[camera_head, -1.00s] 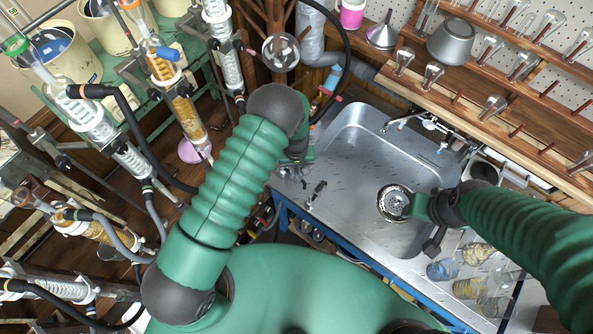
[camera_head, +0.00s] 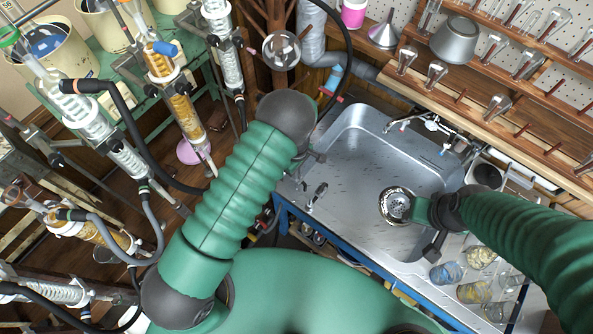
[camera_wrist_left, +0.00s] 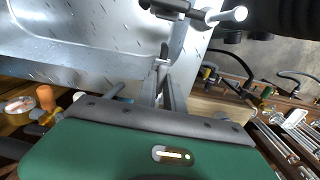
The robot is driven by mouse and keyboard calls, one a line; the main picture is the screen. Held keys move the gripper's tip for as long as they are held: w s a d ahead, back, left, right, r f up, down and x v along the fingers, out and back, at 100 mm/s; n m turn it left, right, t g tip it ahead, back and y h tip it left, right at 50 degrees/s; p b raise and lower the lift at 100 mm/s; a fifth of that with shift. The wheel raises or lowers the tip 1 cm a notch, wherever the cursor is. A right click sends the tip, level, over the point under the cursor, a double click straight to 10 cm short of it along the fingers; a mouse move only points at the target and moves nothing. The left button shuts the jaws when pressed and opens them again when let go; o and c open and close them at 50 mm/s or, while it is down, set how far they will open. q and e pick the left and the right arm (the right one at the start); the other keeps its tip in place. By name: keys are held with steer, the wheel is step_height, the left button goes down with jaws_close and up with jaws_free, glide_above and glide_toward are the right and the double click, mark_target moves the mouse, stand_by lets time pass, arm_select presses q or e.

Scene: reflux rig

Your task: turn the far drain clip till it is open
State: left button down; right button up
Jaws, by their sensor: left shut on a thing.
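My left gripper (camera_wrist_left: 163,78) is shut on a slim grey piece (camera_wrist_left: 175,42) at the sink's edge, which looks like the lever of the far drain clip. In the head view my own arm hides most of that gripper and what it holds. Another small clip with a dark grip (camera_head: 317,194) sits on the sink's left rim, nearer to me. The turn angle of the held clip cannot be read. My right gripper (camera_head: 428,211) is over the right part of the sink, by the round drain; its fingers are not clear.
The metal sink (camera_head: 350,210) is otherwise bare, with a drain (camera_head: 396,206) in it. Glass jars (camera_head: 475,292) stand on the right. Glassware columns and black hoses (camera_head: 130,125) crowd the left. A wooden shelf with flasks (camera_head: 497,105) runs along the back.

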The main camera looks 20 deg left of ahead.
arm_select(q)
steer(key=shift+w+d+r+n, duration=0.1)
steer(key=shift+n, duration=0.3)
steer(key=c, duration=1.5)
jaws_free()
steer(key=shift+o, duration=0.2)
step_height(320, 180, up, 17)
steer(key=b, duration=0.1)
